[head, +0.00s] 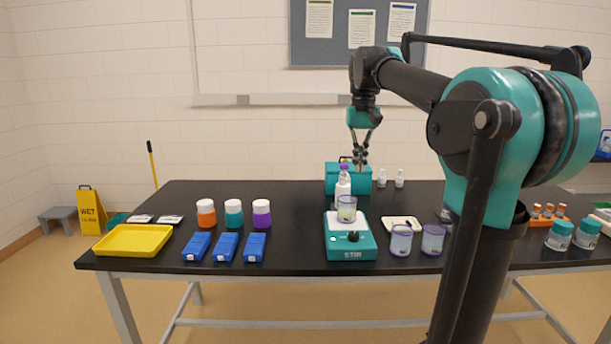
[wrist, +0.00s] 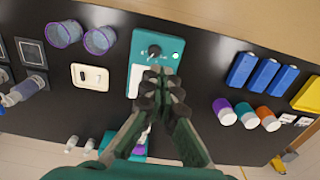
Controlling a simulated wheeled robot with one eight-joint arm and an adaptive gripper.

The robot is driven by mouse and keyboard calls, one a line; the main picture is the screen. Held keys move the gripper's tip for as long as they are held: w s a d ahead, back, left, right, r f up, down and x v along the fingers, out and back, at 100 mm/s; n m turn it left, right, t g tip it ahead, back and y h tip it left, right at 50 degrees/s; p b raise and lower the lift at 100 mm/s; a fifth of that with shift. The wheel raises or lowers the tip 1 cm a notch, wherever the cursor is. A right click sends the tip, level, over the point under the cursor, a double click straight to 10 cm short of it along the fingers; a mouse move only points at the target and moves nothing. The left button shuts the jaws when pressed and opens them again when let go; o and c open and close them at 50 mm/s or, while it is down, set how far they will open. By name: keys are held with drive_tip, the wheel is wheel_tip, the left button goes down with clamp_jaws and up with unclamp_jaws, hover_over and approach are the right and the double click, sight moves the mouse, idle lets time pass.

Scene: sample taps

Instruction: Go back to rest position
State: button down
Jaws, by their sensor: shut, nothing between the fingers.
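My gripper (head: 359,160) is shut and empty, raised above the back of the black table (head: 300,196). It points down, above and behind the teal stirrer (head: 350,244). In the wrist view my gripper (wrist: 161,76) covers part of the stirrer (wrist: 165,45). A clear beaker (head: 347,209) stands on the stirrer's white plate in the head view; the gripper hides it in the wrist view. A white bottle with a purple cap (head: 343,186) stands just behind the beaker.
Purple-rimmed beakers (head: 401,240) and a cream tray (head: 400,222) lie right of the stirrer. Blue boxes (head: 226,246), capped jars (head: 234,213) and a yellow tray (head: 133,241) are left. A teal box (head: 335,178) stands at the back. The air around my gripper is clear.

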drive_tip(key=s+d+f+t, duration=0.1)
drive_tip(key=s+f, duration=0.6)
drive_tip(key=f, duration=0.5)
drive_tip(key=s+d+f+t, duration=0.1)
drive_tip(key=s+f, duration=0.7)
drive_tip(key=f, duration=0.4)
drive_tip(key=s+d+f+t, duration=0.2)
drive_tip(key=s+f, duration=0.5)
drive_tip(key=f, duration=0.5)
drive_tip(key=shift+s+f, duration=0.3)
idle(2.0)
